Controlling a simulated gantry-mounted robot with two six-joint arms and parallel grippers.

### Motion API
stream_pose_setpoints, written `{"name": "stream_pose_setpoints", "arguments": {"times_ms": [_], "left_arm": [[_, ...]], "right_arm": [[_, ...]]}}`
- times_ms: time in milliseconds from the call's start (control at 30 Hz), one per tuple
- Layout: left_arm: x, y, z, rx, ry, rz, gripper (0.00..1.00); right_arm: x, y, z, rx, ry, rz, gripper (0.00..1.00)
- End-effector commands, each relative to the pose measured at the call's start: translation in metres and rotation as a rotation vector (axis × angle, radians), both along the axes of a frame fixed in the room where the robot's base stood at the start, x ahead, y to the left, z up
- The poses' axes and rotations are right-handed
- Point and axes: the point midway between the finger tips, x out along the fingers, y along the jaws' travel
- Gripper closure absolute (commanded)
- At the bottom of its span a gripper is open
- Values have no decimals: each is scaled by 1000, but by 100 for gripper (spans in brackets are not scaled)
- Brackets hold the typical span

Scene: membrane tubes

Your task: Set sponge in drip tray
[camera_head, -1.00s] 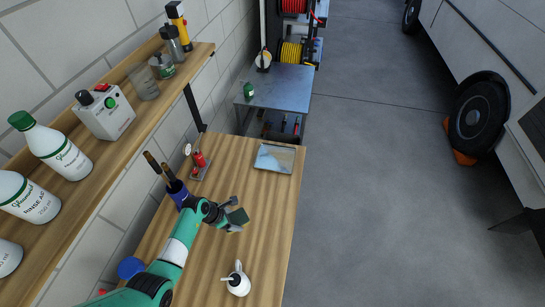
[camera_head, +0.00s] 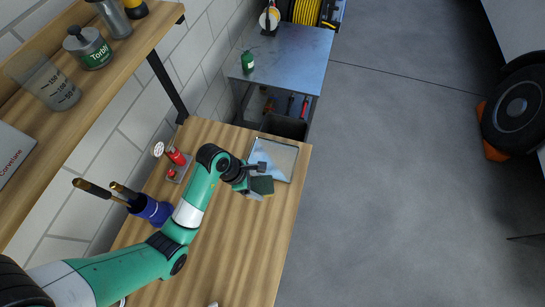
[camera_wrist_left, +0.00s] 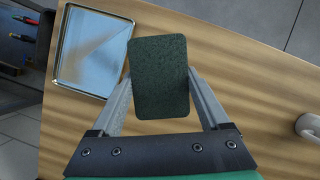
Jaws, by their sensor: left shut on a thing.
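The sponge (camera_head: 262,185) is a small block with a dark green face. My left gripper (camera_head: 256,178) is shut on it and holds it near the front edge of the drip tray. In the left wrist view the sponge (camera_wrist_left: 159,78) sits between the two fingers (camera_wrist_left: 160,95), its green face toward the camera. The drip tray (camera_head: 289,176) is a shallow, shiny metal tray lying on the wooden bench; in the left wrist view the tray (camera_wrist_left: 70,85) is left of the sponge and looks empty. My right gripper is not in view.
On the wooden bench (camera_head: 225,262), a red-topped device with a gauge (camera_head: 177,158) and a blue holder with brush handles (camera_head: 152,209) stand left of the tray. A white object (camera_wrist_left: 308,127) is at the right in the wrist view. A metal table (camera_head: 289,62) stands beyond the bench.

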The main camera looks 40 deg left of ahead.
Motion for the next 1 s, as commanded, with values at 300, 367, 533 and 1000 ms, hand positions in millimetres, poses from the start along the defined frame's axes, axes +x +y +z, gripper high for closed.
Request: {"name": "stream_pose_setpoints", "arguments": {"times_ms": [300, 367, 533, 1000], "left_arm": [[39, 23, -24, 0, -1, 3, 73], [54, 32, -32, -1, -1, 2, 73], [87, 52, -58, -1, 0, 2, 73], [119, 71, -98, 1, -2, 1, 73]], "right_arm": [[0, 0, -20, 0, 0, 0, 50], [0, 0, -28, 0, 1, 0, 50], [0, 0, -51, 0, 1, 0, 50], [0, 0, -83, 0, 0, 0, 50]]}}
